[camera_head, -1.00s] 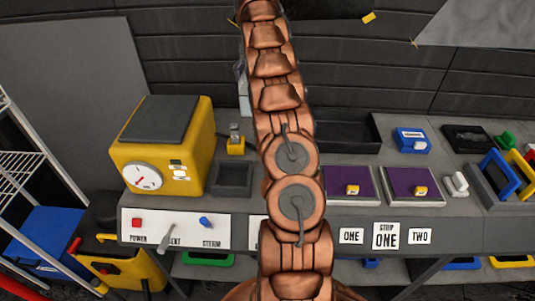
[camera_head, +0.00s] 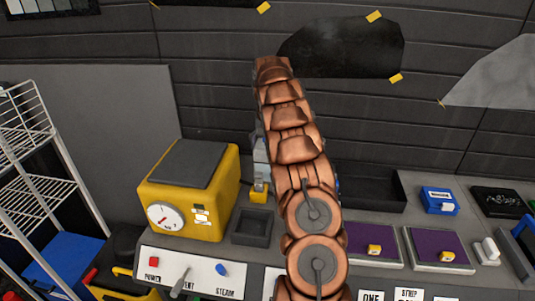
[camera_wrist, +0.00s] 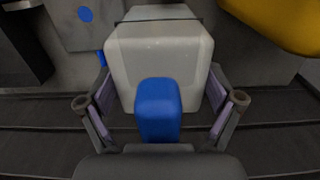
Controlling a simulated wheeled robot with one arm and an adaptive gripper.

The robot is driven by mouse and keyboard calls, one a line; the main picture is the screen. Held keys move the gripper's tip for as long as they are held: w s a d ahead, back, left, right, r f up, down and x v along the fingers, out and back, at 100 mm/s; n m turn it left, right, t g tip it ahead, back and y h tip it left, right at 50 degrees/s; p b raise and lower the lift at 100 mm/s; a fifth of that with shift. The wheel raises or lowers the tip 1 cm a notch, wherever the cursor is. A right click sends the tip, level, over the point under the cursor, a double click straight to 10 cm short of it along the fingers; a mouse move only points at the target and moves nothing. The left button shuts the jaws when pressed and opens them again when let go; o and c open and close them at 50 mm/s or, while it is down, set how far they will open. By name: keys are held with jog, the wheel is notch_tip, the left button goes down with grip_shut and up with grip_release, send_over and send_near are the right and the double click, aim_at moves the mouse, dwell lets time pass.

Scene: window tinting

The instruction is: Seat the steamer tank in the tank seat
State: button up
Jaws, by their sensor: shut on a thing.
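In the wrist view the steamer tank (camera_wrist: 160,52) is a pale grey-white block with a blue part (camera_wrist: 158,108) on the side toward the camera. My gripper (camera_wrist: 158,92) has a finger on each side of it and is shut on it. In the head view my own arm hides most of the gripper; a pale piece (camera_head: 261,153), likely the tank, shows at the arm's left edge above the bench. A dark square open recess (camera_head: 251,240), possibly the tank seat, is on the bench right of the yellow steamer (camera_head: 206,203). I cannot tell whether the tank touches anything below.
A small yellow block (camera_head: 257,196) stands behind the recess, close to the pale piece. A control panel (camera_head: 200,272) with a lever runs along the bench front. Purple pads (camera_head: 375,240) and a blue box (camera_head: 439,200) are to the right. A wire rack (camera_head: 35,150) is at left.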

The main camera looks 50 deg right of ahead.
jog(key=shift+f+p, duration=0.75)
jog(key=shift+f, duration=1.2)
jog(key=o, duration=1.5)
jog(key=shift+r+b, duration=1.65)
jog(key=shift+r, duration=2.1)
notch_tip(320, 180, up, 2)
jog(key=shift+r, duration=0.2)
jog(key=shift+r+p, duration=1.25)
jog(key=shift+p, duration=0.05)
jog(key=shift+a, duration=0.1)
